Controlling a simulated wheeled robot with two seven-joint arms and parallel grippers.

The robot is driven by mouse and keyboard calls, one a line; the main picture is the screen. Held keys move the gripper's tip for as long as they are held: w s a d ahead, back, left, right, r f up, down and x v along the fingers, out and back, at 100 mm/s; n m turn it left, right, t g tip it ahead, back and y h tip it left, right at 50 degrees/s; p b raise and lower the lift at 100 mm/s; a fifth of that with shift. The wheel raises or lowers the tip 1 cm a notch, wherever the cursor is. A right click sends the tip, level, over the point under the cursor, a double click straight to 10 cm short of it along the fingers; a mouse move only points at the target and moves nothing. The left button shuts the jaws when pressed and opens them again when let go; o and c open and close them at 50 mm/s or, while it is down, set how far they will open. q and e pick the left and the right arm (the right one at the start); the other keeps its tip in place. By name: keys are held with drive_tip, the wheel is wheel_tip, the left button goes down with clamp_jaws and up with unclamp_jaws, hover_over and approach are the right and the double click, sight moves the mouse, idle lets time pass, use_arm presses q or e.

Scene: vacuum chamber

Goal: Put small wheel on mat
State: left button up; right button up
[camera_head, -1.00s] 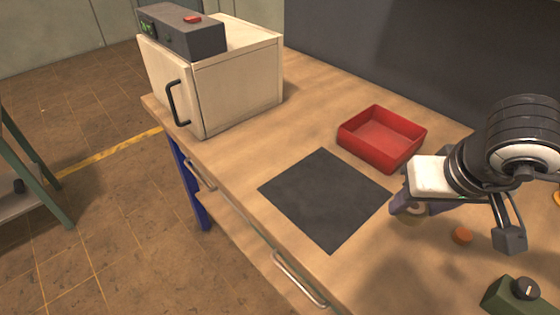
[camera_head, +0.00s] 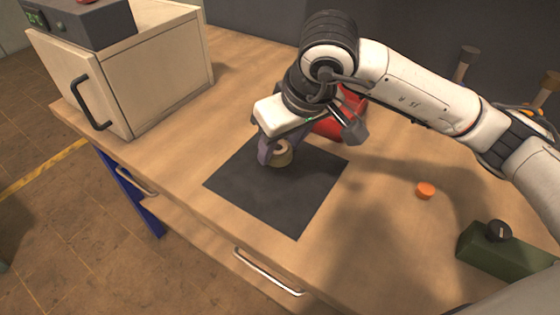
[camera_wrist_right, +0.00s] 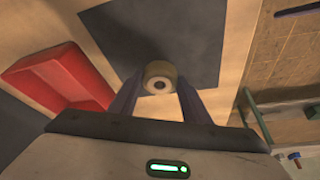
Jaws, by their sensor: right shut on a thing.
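The small wheel (camera_head: 281,153) is tan with a pale hub and a dark centre hole. My right gripper (camera_head: 272,154) is shut on it, over the upper part of the dark mat (camera_head: 275,200). In the right wrist view the small wheel (camera_wrist_right: 159,78) sits between the two fingertips (camera_wrist_right: 158,88), with the mat (camera_wrist_right: 180,35) behind it. I cannot tell whether the wheel touches the mat. My left gripper is not in view.
A red tray (camera_head: 335,125) stands just behind the mat, partly hidden by my right arm. A cream box with a black handle (camera_head: 130,75) is at the left. An orange disc (camera_head: 426,190) and a green box with a knob (camera_head: 505,250) lie at the right. The mat's front is clear.

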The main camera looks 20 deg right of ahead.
sight(283, 153)
drive_tip(key=shift+f, duration=1.95)
drive_tip(key=shift+f, duration=0.15)
drive_tip(key=o, duration=1.3)
drive_tip(key=shift+b, duration=0.3)
drive_tip(key=shift+r+p, duration=0.3)
drive_tip(key=shift+p, duration=0.1)
drive_tip(key=v, duration=1.1)
drive_tip(key=shift+s+r, duration=0.25)
